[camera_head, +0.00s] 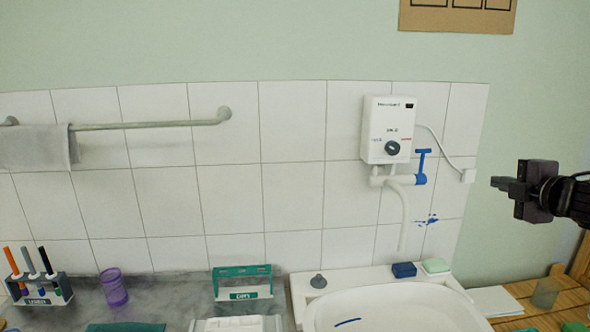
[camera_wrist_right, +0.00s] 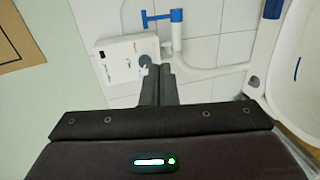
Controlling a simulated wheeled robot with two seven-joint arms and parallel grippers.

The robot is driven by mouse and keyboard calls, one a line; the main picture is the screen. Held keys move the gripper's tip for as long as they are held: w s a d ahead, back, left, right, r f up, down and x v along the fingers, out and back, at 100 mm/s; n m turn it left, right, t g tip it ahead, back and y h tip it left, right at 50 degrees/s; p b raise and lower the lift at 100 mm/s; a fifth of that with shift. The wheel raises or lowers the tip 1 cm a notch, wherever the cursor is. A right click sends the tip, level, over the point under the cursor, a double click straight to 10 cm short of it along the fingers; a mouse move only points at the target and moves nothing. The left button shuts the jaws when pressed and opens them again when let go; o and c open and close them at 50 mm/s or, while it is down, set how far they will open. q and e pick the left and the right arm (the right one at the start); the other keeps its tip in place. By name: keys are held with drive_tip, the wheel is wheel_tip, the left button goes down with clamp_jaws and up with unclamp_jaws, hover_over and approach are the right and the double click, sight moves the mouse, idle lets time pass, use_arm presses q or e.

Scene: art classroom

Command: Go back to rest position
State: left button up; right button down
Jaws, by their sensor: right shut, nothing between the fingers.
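My right gripper (camera_head: 497,185) comes in from the right edge in the head view, held up in front of the green wall, right of the water heater. Its fingers are shut with nothing between them. In the right wrist view the closed fingers (camera_wrist_right: 158,84) point toward the tiled wall and the white heater. They look apart from everything around. My left gripper is not in the head view.
A white water heater (camera_head: 390,129) with a blue tap (camera_head: 421,179) hangs on the tiles. Below stand a white sink (camera_head: 296,290), a green rack (camera_head: 241,271), a purple cup (camera_head: 114,288) and a brush holder (camera_head: 43,290). A wooden table (camera_head: 565,300) is at lower right.

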drive_tip(key=s+a+f+m+g, duration=0.1)
drive_tip(key=s+a+f+m, duration=0.1)
drive_tip(key=a+f, duration=0.55)
drive_tip(key=s+a+f+m+g+h, duration=0.15)
drive_tip(key=a+f, duration=0.25)
drive_tip(key=f, duration=0.6)
drive_tip(key=s+a+f+m+g, duration=0.1)
drive_tip(key=s+a+f+m, duration=0.15)
drive_tip(key=a+f, duration=0.5)
drive_tip(key=s+a+f+m+g, duration=0.2)
drive_tip(key=s+f+m+g, duration=0.15)
drive_tip(key=s, duration=0.55)
drive_tip(key=s+a+f+m+g, duration=0.2)
drive_tip(key=s+f+m, duration=0.25)
drive_tip(key=s, duration=0.35)
drive_tip(key=s+a+f+m+g, duration=0.25)
drive_tip(key=s+f, duration=0.25)
drive_tip(key=s, duration=0.4)
wheel_tip(320, 180, down, 31)
drive_tip(key=s+g, duration=0.2)
drive_tip(key=s+d+f, duration=0.2)
drive_tip(key=s+f, duration=0.6)
drive_tip(key=s, duration=0.1)
drive_tip(key=s+d+f, duration=0.2)
drive_tip(key=s+f, duration=0.7)
drive_tip(key=s, duration=0.1)
drive_tip(key=shift+g, duration=0.45)
